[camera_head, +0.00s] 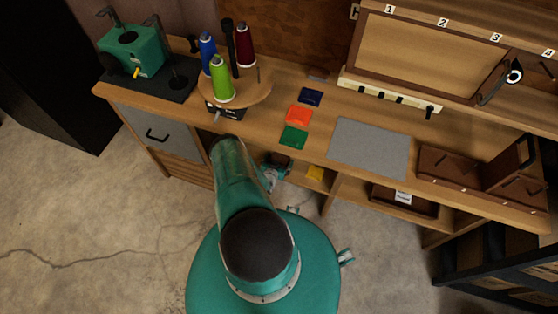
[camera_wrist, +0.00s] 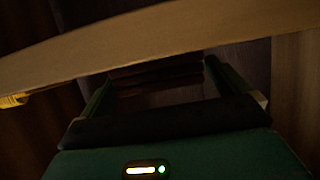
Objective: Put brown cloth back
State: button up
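A small dark brown patch (camera_head: 278,158), which looks like the brown cloth, shows under the bench's front edge. My gripper (camera_head: 270,177) is beside it, low in front of the bench, partly hidden by my arm. In the wrist view, my gripper (camera_wrist: 160,88) has its two fingers wide apart, under the pale bench edge (camera_wrist: 160,40). Dark reddish-brown layers (camera_wrist: 155,73) show beyond and between the fingertips; it is too dark to tell whether they touch. Navy (camera_head: 311,97), orange (camera_head: 299,116) and green (camera_head: 293,137) cloths lie in a row on the bench.
A yellow cloth (camera_head: 315,173) lies on the lower shelf to the right; it also shows in the wrist view (camera_wrist: 14,100). The bench (camera_head: 265,130) overhangs my gripper. A thread carousel (camera_head: 250,92), grey mat (camera_head: 368,147) and brown tray (camera_head: 462,174) stand on top.

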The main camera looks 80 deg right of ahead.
jog(key=shift+r, duration=0.1)
jog(key=shift+a+r, duration=0.15)
jog(key=shift+a, duration=0.1)
jog(key=v, duration=1.1)
jog(key=shift+a+r, duration=0.15)
jog(key=shift+w, duration=0.15)
